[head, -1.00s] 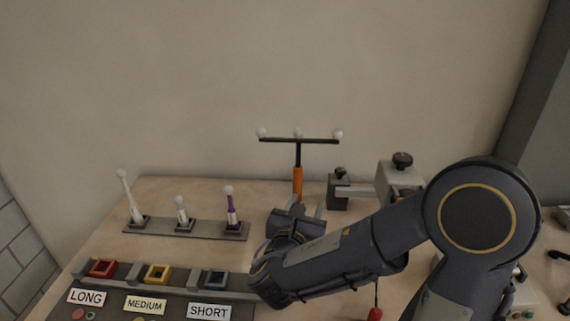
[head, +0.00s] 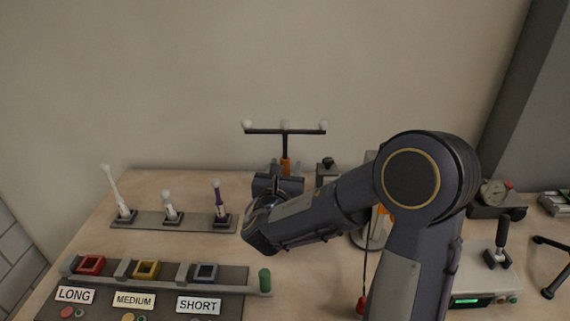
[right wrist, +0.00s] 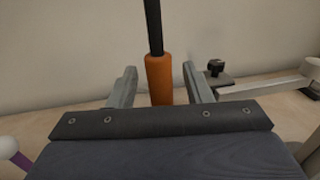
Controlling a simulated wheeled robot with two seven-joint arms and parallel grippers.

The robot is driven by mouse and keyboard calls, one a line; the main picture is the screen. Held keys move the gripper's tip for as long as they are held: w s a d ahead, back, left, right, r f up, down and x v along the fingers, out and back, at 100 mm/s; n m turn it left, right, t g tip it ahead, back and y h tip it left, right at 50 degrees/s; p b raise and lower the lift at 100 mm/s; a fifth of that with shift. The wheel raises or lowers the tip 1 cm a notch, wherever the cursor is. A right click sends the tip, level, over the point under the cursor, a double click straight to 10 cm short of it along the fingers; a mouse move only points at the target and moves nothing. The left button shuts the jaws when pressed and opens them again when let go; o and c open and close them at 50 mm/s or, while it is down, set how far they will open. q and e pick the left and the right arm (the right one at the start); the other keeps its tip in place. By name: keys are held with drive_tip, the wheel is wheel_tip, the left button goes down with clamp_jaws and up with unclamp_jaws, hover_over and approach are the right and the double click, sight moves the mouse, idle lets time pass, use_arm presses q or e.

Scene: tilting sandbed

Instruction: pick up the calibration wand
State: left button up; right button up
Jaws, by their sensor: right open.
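The calibration wand stands upright at the back of the bench, with a black crossbar (head: 262,131), three white balls, a black rod and an orange handle (head: 285,165). My right gripper (head: 284,172) is open in front of the handle and hides its lower part in the head view. In the right wrist view the orange handle (right wrist: 159,82) shows between the two open fingers of the right gripper (right wrist: 159,70), with a gap on each side. Whether the fingers reach fully around it I cannot tell. My left gripper is not in view.
A grey rack (head: 150,221) with three ball-tipped pins stands left of the gripper. In front is a panel with red, yellow and blue square sockets labelled LONG, MEDIUM (head: 134,300) and SHORT. A clamp-like fixture (right wrist: 217,70) stands right of the wand. A dial gauge (head: 494,190) is farther right.

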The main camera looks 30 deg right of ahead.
drive_tip(key=c, duration=0.9)
drive_tip(key=shift+r, duration=0.1)
drive_tip(key=shift+c, duration=0.2)
